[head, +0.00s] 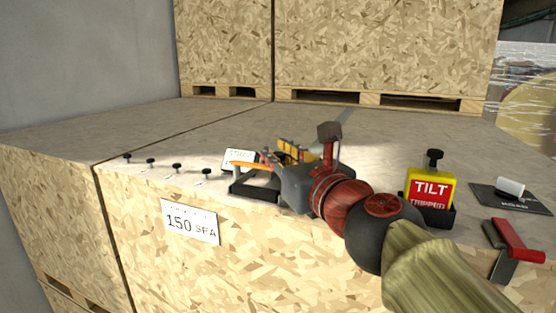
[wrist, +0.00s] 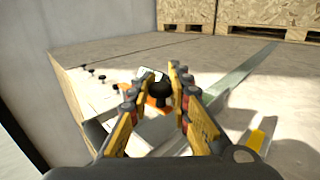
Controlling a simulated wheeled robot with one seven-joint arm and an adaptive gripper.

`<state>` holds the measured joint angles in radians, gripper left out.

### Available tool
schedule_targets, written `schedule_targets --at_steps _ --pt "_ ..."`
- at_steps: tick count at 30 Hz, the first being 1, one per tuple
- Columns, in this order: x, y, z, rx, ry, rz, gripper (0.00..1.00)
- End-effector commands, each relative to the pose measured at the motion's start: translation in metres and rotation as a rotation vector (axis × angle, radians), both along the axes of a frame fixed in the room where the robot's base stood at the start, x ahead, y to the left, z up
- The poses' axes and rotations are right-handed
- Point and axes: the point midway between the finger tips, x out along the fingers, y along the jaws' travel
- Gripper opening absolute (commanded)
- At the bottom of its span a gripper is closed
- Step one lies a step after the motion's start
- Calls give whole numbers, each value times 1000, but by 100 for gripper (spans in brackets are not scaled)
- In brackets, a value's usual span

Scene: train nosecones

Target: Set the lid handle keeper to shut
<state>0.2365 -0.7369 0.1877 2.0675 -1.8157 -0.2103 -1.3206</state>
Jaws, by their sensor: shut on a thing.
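My gripper (head: 288,156) is over the top of the crate near its front edge. In the wrist view its two yellow-and-black fingers (wrist: 162,82) are on either side of a black knob (wrist: 161,92), shut on it. An orange piece (wrist: 153,105) shows below the knob; in the head view an orange bar (head: 250,165) extends left from the fingers over a black bracket (head: 254,189). This looks like the lid handle keeper, but I cannot read its label or tell its setting. The fingers hide much of it.
A white label (head: 240,157) stands behind the bracket. Several small black knobs (head: 150,162) line the edge at left. At right are a yellow-and-red TILT indicator (head: 430,191), a white knob (head: 510,187) and a red handle (head: 516,240). Stacked crates (head: 385,45) stand behind.

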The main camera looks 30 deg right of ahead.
Motion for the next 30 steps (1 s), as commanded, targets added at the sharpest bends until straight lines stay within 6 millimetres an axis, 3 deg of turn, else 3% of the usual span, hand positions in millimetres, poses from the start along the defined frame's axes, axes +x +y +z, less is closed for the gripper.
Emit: schedule_targets --at_steps 8,9,17,30 --pt "0 -1 -2 0 3 -2 0" --pt "0 -1 -1 0 3 -2 20" --pt "0 0 -1 0 2 -1 35" --pt "-9 0 1 -1 -2 0 36"
